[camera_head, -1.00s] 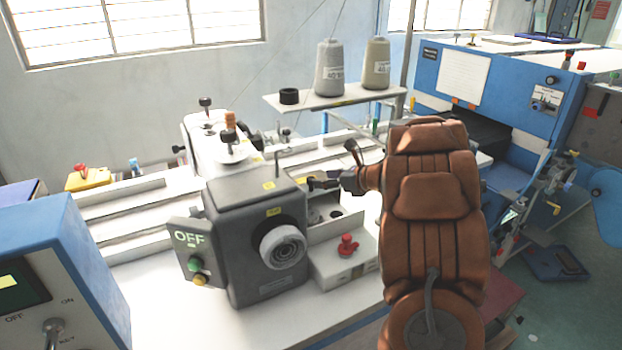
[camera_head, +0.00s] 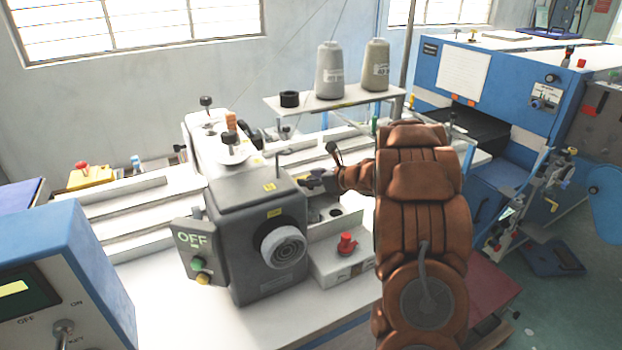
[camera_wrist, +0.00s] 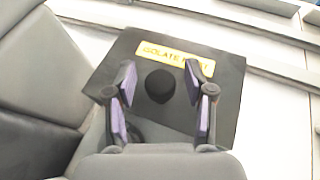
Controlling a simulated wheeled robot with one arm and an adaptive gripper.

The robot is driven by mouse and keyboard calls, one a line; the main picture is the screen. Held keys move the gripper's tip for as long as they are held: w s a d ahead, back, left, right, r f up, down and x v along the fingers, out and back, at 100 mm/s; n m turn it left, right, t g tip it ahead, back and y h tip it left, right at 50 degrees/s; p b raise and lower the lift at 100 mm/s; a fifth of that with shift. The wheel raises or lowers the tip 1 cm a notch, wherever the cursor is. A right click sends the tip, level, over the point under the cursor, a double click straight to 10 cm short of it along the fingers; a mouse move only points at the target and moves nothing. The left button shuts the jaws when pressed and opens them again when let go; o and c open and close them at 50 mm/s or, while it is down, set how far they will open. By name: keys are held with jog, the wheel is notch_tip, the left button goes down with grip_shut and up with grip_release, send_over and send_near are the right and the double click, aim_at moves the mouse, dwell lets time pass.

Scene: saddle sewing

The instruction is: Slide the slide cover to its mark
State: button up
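The slide cover (camera_wrist: 222,108) is a dark flat plate with a yellow label and a round black knob (camera_wrist: 160,85) in the wrist view. My gripper (camera_wrist: 161,90) is open, with one purple-padded finger on each side of the knob and a visible gap on both sides. In the head view my gripper (camera_head: 317,183) is beside the right side of the grey sewing machine head (camera_head: 240,215), and it hides most of the cover there. I cannot make out the cover's mark in either view.
The machine head, with its round handwheel (camera_head: 284,247), stands close to the left of my gripper. A box with a red knob (camera_head: 346,244) is in front. Thread cones (camera_head: 329,72) stand on a shelf behind. Pale rails run beyond the cover.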

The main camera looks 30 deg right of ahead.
grip_shut()
